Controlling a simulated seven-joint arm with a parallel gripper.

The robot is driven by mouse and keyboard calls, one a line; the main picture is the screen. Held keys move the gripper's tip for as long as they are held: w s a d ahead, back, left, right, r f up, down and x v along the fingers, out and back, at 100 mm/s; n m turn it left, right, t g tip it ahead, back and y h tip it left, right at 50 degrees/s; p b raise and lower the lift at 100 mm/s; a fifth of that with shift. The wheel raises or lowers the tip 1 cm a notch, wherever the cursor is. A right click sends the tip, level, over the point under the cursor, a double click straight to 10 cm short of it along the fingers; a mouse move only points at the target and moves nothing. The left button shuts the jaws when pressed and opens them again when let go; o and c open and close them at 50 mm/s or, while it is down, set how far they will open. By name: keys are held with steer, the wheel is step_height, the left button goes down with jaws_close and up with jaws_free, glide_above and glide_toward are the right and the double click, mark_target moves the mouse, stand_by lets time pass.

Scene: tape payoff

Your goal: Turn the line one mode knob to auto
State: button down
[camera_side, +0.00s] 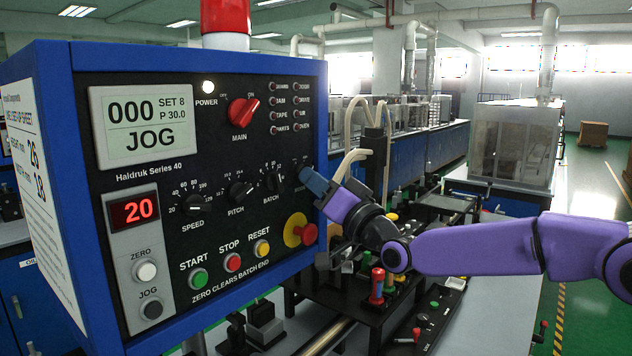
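The blue control box has a black front panel (222,217) with a display (146,125) reading 000, SET 8, P 30.0 and JOG. Black knobs labelled SPEED (197,205), PITCH (240,190) and BATCH (275,180) run in a row. No knob with a readable mode label shows; my gripper covers the panel at the right end of this row. My gripper (309,180) is at the panel's right edge, just right of the BATCH knob, its blue-grey end pointing at the panel. Its fingertips and whatever may be between them are hidden, and contact is unclear.
A red MAIN switch (243,112) is above the row. A red emergency button (305,234) on yellow sits just below my gripper. START (198,278), STOP (232,262) and RESET (262,248) buttons are lower. Machine parts and cables stand close behind my wrist.

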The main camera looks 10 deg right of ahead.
steer(key=shift+r+n+y, duration=0.15)
steer(key=shift+n+y, duration=0.15)
steer(key=shift+n, duration=0.1)
steer(key=n+g+y, duration=0.2)
steer(key=n, duration=0.3)
steer(key=n+g+y, duration=0.2)
steer(key=n, duration=0.4)
steer(key=n+g+y, duration=0.1)
steer(key=n, duration=0.4)
steer(key=shift+w+d+r+g+y, duration=0.1)
steer(key=shift+w+d+g+y, duration=0.3)
steer(key=shift+n, duration=0.5)
steer(key=c, duration=1.2)
jaws_free()
steer(key=shift+a, duration=0.1)
steer(key=shift+o, duration=0.2)
steer(key=shift+g, duration=0.3)
